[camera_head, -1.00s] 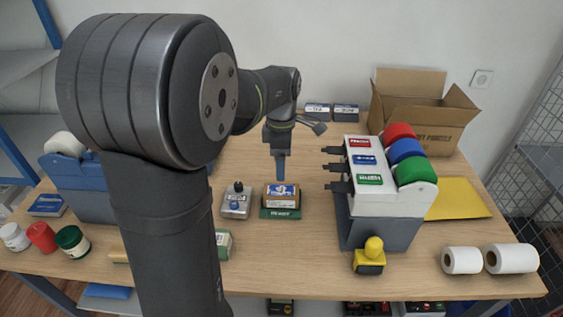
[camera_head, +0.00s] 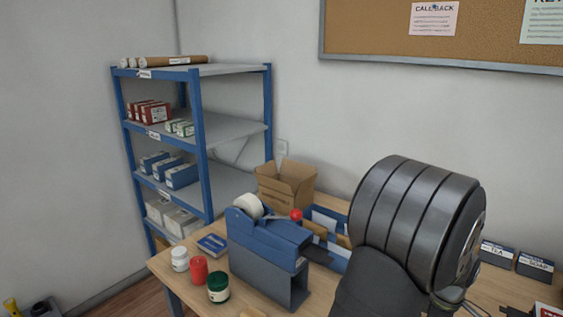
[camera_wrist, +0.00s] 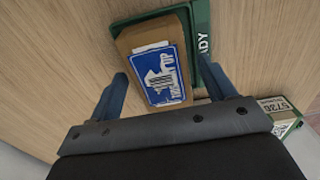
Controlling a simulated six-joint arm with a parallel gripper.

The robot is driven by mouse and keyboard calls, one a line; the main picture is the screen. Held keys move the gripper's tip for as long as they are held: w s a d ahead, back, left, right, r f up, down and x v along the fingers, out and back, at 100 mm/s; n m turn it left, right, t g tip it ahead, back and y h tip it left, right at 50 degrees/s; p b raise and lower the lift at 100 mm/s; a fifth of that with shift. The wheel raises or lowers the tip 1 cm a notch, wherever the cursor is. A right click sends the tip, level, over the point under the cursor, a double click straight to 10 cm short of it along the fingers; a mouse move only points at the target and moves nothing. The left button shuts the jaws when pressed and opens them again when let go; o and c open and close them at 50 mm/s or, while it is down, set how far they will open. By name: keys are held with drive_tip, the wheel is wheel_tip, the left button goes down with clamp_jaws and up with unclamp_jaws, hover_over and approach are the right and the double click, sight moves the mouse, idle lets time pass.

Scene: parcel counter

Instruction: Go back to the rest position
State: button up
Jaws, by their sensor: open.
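My gripper (camera_wrist: 166,76) shows in the wrist view with its two blue fingers apart, and nothing is held between them. A small brown parcel (camera_wrist: 125,42) with a blue and white label lies just beyond the fingertips. The parcel rests on a green pad (camera_wrist: 202,40) marked with white letters, partly hidden. In the head view my gripper is out of frame; only my dark arm link shows at the right.
A labelled green-and-white box (camera_wrist: 283,112) lies right of the right finger. In the head view, a blue tape dispenser (camera_head: 262,262), white jar (camera_head: 180,260), red jar (camera_head: 199,271) and green jar (camera_head: 218,290) stand on the counter. An open carton (camera_head: 285,187) and blue shelving (camera_head: 203,150) stand behind.

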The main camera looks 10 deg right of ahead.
drive_tip(key=shift+r, duration=1.35)
drive_tip(key=shift+f, duration=0.1)
